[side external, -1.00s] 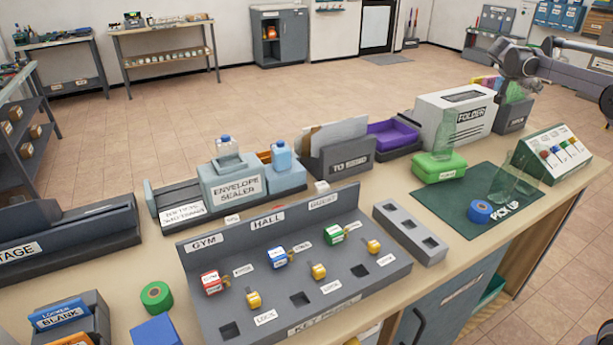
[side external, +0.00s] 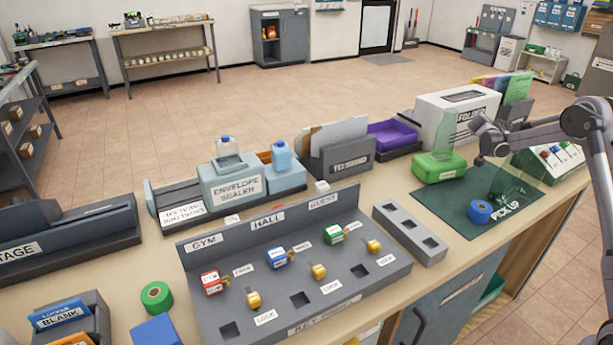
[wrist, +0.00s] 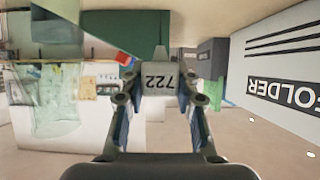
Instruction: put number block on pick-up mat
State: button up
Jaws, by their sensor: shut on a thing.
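The number reads upside down there. In the side external view my gripper (side external: 482,158) is above the counter, between the green box and the rear part of the pick-up mat; the block cannot be made out there. The pick-up mat (side external: 462,212) is a dark green sheet at the right of the counter. A blue tape roll (side external: 480,211) lies on its front part.
A green box (side external: 428,168) stands left of the mat, and the white folder box (side external: 440,112) behind it. Clear, greenish see-through shapes (side external: 527,168) stand near the mat. A grey three-hole block (side external: 400,225) lies left.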

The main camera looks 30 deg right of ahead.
jog(key=shift+f, duration=3.4)
jog(key=o, duration=0.9)
jog(key=shift+f, duration=0.1)
